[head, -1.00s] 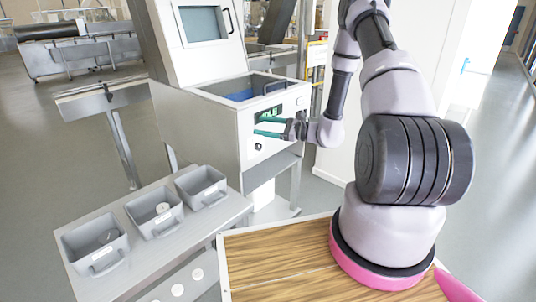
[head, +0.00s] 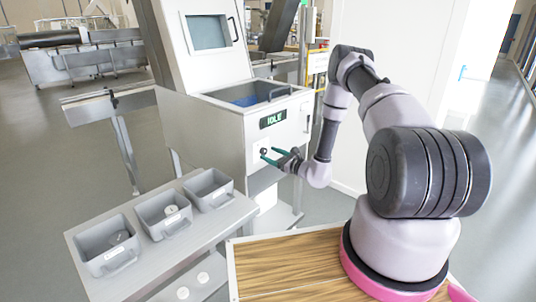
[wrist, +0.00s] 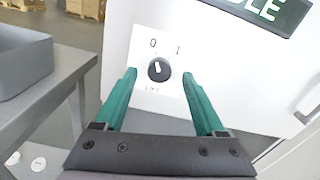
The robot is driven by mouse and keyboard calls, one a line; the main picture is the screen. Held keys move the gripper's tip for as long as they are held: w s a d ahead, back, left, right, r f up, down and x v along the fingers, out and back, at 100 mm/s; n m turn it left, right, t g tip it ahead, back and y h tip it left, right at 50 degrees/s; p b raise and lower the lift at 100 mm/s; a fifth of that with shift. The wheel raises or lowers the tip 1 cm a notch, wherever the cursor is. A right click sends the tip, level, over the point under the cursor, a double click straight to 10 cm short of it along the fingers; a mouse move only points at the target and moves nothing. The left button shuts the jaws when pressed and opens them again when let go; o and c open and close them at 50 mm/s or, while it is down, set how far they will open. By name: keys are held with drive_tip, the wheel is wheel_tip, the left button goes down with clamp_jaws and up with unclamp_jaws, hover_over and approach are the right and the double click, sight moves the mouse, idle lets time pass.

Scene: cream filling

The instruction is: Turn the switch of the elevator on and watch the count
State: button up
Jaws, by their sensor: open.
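The elevator switch (wrist: 159,69) is a round black knob on a white plate on the machine front, marked 0 and 1 with small lettering below. Its white pointer line leans slightly toward the 0. In the head view the knob (head: 264,151) shows small on the machine's front. My gripper (wrist: 160,78) has green fingers, open, one on each side of the knob in the wrist view. In the head view my gripper (head: 269,155) is right at the switch; I cannot tell whether it touches. The display (head: 273,119) above reads IDLE in green.
A bench (head: 231,215) at the left carries three grey bins (head: 119,256), some with round pale or dark pieces inside. The machine (head: 222,126) has a screen and an open blue-lined hopper on top. A wooden-topped surface (head: 290,262) lies by my arm's base.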

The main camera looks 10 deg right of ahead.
drive_tip(key=shift+x, duration=1.05)
drive_tip(key=shift+c, duration=0.4)
clamp_jaws()
